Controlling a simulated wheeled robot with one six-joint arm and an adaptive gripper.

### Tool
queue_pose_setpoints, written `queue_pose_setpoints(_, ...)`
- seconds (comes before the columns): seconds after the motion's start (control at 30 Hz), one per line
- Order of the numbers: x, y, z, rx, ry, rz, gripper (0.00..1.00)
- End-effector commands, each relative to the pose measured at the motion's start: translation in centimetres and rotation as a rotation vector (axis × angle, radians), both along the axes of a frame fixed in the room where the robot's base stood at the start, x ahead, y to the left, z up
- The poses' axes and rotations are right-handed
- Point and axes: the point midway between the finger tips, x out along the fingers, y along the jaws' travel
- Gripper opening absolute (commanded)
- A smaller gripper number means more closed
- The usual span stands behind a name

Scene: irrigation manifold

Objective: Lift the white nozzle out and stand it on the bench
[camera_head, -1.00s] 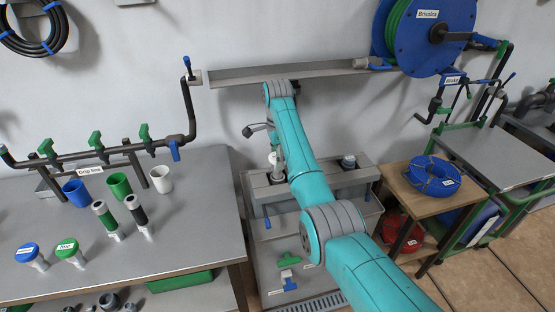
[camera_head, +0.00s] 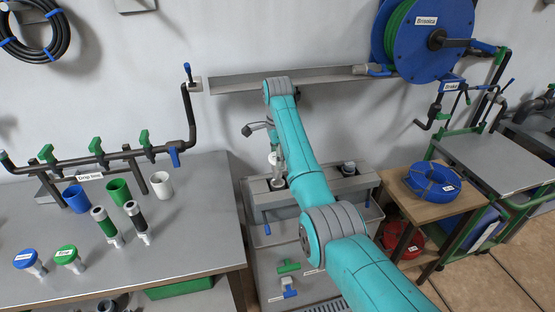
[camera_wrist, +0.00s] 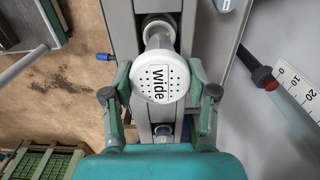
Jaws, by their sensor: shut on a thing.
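The white nozzle (camera_wrist: 160,84) has a round, holed head marked "wide" in the wrist view. My gripper (camera_wrist: 161,92) is shut on it, one finger on each side of the head. Its pale stem leads back toward a dark round socket in the grey stand (camera_head: 325,188). In the head view the nozzle (camera_head: 274,159) is above the socket, partly covered by my arm. I cannot tell if the stem's end is fully clear. The grey bench (camera_head: 195,215) is at left, apart from the gripper.
The bench holds a blue nozzle (camera_head: 26,258), a green nozzle (camera_head: 67,255), two dark-bodied pieces, and blue, green and white cups (camera_head: 161,185). A pipe rail (camera_head: 120,157) runs behind them. The bench's front right is bare. A second socket piece (camera_head: 348,168) is in the stand.

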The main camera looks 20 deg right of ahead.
Motion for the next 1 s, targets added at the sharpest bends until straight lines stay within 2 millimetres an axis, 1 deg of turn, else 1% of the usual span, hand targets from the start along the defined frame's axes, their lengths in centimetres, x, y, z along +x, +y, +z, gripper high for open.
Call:
queue_pose_setpoints(0.2,0.0,0.0,0.6,0.000,-0.001,0.000,0.16)
queue_pose_setpoints(0.63,0.0,0.0,0.9,0.000,-0.002,0.000,0.16)
queue_pose_setpoints(1.0,0.1,0.0,3.2,0.000,-0.002,0.000,0.16)
